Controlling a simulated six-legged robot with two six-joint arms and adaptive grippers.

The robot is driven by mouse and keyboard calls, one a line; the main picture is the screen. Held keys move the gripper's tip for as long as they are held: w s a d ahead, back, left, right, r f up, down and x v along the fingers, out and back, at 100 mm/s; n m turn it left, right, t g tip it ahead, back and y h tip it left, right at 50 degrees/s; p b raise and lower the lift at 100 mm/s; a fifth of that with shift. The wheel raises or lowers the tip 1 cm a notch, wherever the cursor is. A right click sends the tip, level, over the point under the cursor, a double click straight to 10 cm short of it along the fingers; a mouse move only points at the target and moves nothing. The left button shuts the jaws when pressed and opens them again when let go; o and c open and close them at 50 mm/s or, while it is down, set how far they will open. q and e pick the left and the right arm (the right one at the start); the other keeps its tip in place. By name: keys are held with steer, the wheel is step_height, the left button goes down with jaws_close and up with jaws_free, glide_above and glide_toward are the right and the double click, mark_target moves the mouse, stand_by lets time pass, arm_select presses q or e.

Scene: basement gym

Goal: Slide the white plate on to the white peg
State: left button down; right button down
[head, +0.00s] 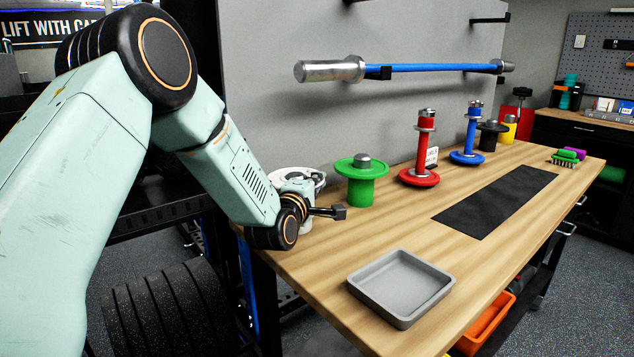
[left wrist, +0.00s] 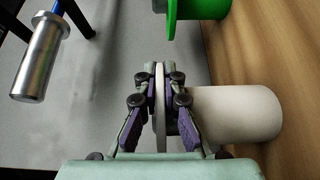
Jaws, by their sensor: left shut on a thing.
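The white plate (head: 312,176) is gripped at its rim by my left gripper (head: 297,186) at the near left end of the bench. In the left wrist view the plate (left wrist: 159,108) shows edge-on as a thin disc between the purple-padded fingers of my left gripper (left wrist: 160,100). The white peg (left wrist: 238,112) is a thick cylinder standing on the bench, beside the fingers in that view. The plate lies at the peg's top end, roughly square to it. The fingers hide the peg's tip, so I cannot tell whether the plate is around it. My right gripper is out of view.
A green peg with a green plate (head: 361,168) stands close to the right. Red (head: 421,150) and blue (head: 470,135) stands are farther along the bench. A grey tray (head: 401,285) lies at the front. A barbell (head: 420,68) hangs on the wall above.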

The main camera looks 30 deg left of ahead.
arm_select(q)
steer(key=shift+f+b, duration=0.85)
steer(key=shift+f, duration=0.1)
steer(key=shift+f, duration=0.1)
steer(key=c, duration=1.4)
jaws_free()
steer(key=shift+c, duration=0.2)
steer(key=shift+o, duration=0.2)
steer(key=shift+s+f, duration=0.1)
steer(key=shift+f, duration=0.1)
steer(key=s+d, duration=0.2)
steer(key=s, duration=0.9)
steer(key=shift+s+r, duration=0.25)
steer(key=shift+s, duration=0.15)
steer(key=shift+s+f, duration=0.1)
